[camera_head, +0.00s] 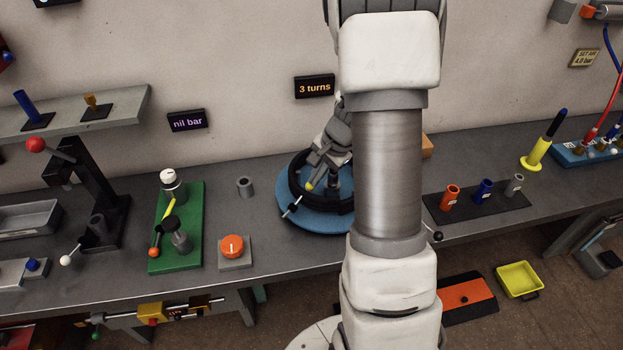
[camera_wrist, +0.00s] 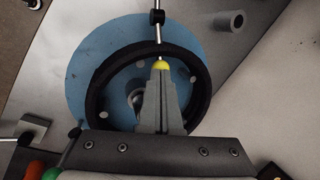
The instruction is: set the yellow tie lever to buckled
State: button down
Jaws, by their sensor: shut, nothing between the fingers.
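The tie lever is a thin metal rod with a yellow knob (camera_head: 309,186) at the near left of a black hose coil (camera_head: 297,176). The coil lies on a round blue turntable (camera_head: 310,225). In the wrist view the yellow knob (camera_wrist: 161,65) lies right at my fingertips, with the rod running up from it to a dark clamp block (camera_wrist: 157,17). My gripper (camera_wrist: 160,74) is shut and empty, reaching over the coil; it also shows in the head view (camera_head: 314,174). I cannot tell whether the fingertips touch the knob. My arm hides the coil's right side in the head view.
A grey cylinder (camera_head: 245,187) and an orange knob on a grey block (camera_head: 232,247) stand left of the turntable. Further left is a green board (camera_head: 192,255) with fittings. A dark strip with several coloured cylinders (camera_head: 440,212) lies to the right. The "3 turns" sign (camera_head: 315,87) is behind.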

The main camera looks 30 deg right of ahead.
jog(key=shift+w+d+f+y+b, duration=0.2)
jog(key=shift+d+f+y+b, duration=0.35)
jog(key=shift+f+b, duration=0.3)
jog(key=shift+r, duration=0.15)
jog(key=w+p+v, duration=0.1)
jog(key=p+v, duration=0.2)
jog(key=v, duration=1.2)
jog(key=shift+d, duration=0.4)
jog(key=s+a+r+n+h, duration=0.1)
jog(key=s+a+r+n, duration=0.4)
jog(key=a+r, duration=0.45)
jog(key=s+a+r+n+t+h, duration=0.2)
jog(key=s+a+n, duration=0.7)
jog(key=s+a, duration=0.2)
jog(key=shift+s, duration=0.9)
jog(key=shift+d+r+h, duration=0.1)
jog(key=shift+h, duration=0.15)
